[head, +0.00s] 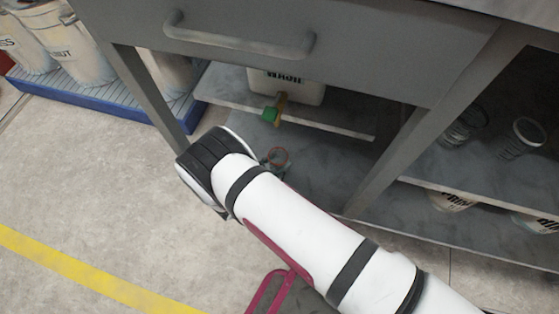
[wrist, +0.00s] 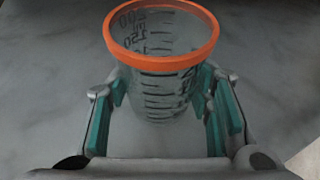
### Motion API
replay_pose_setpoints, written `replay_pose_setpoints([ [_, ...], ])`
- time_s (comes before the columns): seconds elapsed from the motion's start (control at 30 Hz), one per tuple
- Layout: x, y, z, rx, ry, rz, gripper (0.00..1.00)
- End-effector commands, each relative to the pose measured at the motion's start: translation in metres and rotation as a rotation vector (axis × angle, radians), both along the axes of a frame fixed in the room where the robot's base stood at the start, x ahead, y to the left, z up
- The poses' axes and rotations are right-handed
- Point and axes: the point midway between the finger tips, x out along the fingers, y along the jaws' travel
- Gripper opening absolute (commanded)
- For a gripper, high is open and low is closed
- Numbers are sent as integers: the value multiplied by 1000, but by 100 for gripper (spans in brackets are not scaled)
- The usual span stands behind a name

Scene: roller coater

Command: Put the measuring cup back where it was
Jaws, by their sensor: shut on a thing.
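The measuring cup (wrist: 160,75) is clear, with dark graduation marks and an orange rim, and fills the middle of the wrist view. My gripper (wrist: 163,112) has its teal-padded fingers on either side of the cup and is shut on it. The cup looks upright over a grey surface. I cannot tell whether its base touches that surface.
A white container (head: 287,88) with a green tap (head: 270,115) stands on the shelf (head: 345,127) above the cup. A table leg (head: 395,160) is to the right and another (head: 150,95) to the left. Glass jars (head: 525,135) stand on the right shelf. Buckets (head: 75,45) stand on a blue pallet (head: 95,100).

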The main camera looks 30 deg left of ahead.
Motion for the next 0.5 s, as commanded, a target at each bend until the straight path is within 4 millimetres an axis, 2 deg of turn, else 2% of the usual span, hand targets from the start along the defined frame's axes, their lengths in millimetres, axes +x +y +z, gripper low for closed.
replay_pose_setpoints([
  [0.07, -3, 0, -7, 0, -1, 3, 15],
  [0.4, -3, -1, -9, 0, -1, 3, 15],
  [0.43, -3, -1, -9, 0, -1, 3, 51],
  [0.5, -3, -1, -8, 0, -1, 3, 67],
])
